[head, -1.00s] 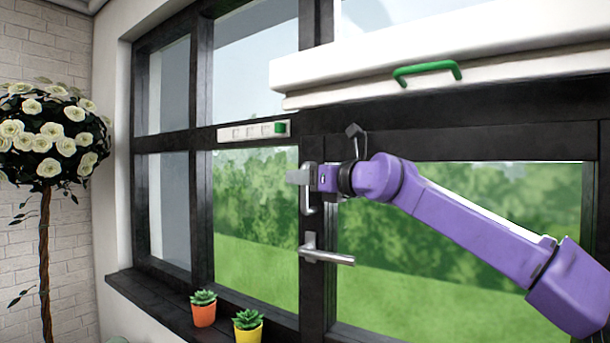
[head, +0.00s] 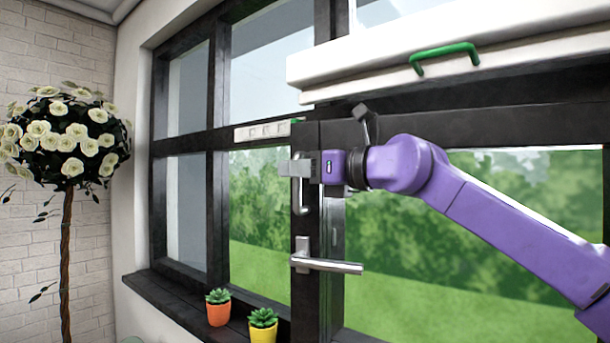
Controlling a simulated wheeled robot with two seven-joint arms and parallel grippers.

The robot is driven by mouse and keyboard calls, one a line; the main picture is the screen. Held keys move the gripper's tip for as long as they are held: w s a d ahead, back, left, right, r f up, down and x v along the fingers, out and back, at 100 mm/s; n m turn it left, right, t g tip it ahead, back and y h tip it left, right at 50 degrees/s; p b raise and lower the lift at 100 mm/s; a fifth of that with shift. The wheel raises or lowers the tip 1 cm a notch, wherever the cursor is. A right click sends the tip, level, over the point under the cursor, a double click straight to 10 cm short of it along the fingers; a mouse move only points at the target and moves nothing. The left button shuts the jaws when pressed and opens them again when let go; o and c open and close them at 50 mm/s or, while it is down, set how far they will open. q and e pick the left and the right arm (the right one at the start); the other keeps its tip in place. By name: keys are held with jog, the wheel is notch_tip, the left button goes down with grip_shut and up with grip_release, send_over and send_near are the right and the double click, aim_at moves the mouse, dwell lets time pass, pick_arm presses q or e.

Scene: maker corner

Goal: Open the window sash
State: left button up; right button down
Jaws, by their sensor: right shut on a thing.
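The window sash (head: 306,226) is a dark-framed pane on the right, showing green hedge through its glass. It stands slightly ajar, its left edge standing out from the window frame. A silver vertical pull handle (head: 301,200) is on its left stile, with a silver lever handle (head: 335,266) pointing right below it. My right gripper (head: 300,168), on a purple arm from the right, is shut on the upper part of the pull handle. Its fingers hide part of that handle. My left gripper is not in view.
A white box-like panel with a green handle (head: 444,54) juts out above the sash. A white strip (head: 262,131) lies on the frame's crossbar. Orange (head: 218,312) and yellow (head: 263,330) plant pots stand on the sill. A white-flowered tree (head: 66,140) stands at left.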

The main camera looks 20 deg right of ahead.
jog(key=shift+w+f, duration=0.1)
jog(key=shift+f, duration=0.05)
jog(key=c, duration=1.1)
grip_release()
jog(key=shift+c, duration=0.2)
jog(key=shift+w+a, duration=0.1)
jog(key=shift+w, duration=0.05)
jog(key=b+v, duration=0.4)
jog(key=v, duration=0.6)
jog(key=shift+s, duration=0.2)
jog(key=shift+d, duration=0.25)
